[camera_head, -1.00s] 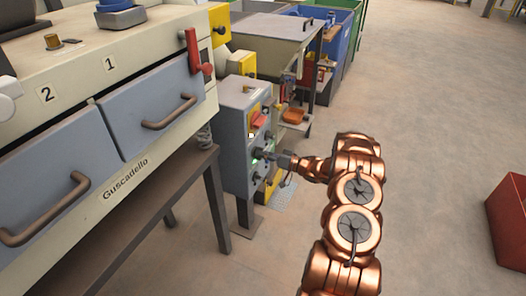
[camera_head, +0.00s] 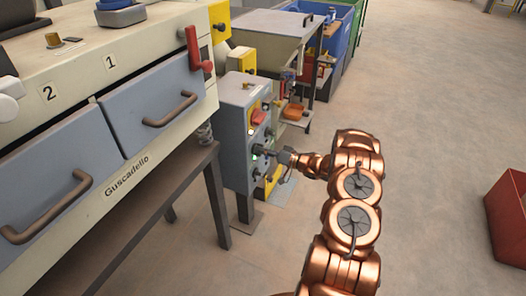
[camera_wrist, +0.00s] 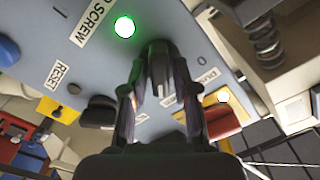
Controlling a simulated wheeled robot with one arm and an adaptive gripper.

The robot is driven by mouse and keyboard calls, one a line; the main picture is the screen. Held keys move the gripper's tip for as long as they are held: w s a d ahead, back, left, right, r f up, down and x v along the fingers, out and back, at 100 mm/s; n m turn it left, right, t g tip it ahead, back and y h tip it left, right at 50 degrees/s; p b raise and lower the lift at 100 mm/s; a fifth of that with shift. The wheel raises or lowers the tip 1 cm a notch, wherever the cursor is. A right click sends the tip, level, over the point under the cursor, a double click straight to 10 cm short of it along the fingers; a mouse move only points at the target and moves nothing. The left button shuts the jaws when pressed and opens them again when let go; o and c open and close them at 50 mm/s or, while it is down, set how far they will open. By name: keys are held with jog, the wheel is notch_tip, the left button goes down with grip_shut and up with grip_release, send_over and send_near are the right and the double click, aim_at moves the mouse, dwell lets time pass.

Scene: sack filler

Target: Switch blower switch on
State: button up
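A grey control box (camera_head: 235,125) with a panel of knobs and lamps stands beside the machine. My gripper (camera_head: 268,155) is at its panel face, reaching in from the right. In the wrist view my gripper (camera_wrist: 160,68) has one finger on each side of a black switch knob (camera_wrist: 159,62) and appears shut on it. A label under the fingers is mostly covered, so I cannot read the knob's name. A green lamp (camera_wrist: 125,27) is lit near the knob. A pale lamp (camera_wrist: 223,95) is bright beside the red stop button (camera_wrist: 221,121).
Another black knob (camera_wrist: 99,112) sits near the RESET label (camera_wrist: 61,73). The machine with grey drawers (camera_head: 155,105) and its dark legs stand left of the box. A red bin (camera_head: 508,220) is at far right. The floor between is clear.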

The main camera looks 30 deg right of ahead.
jog(key=shift+o, duration=0.9)
jog(key=shift+d, duration=0.1)
jog(key=v, duration=1.2)
jog(key=shift+w, duration=0.1)
dwell(1.5)
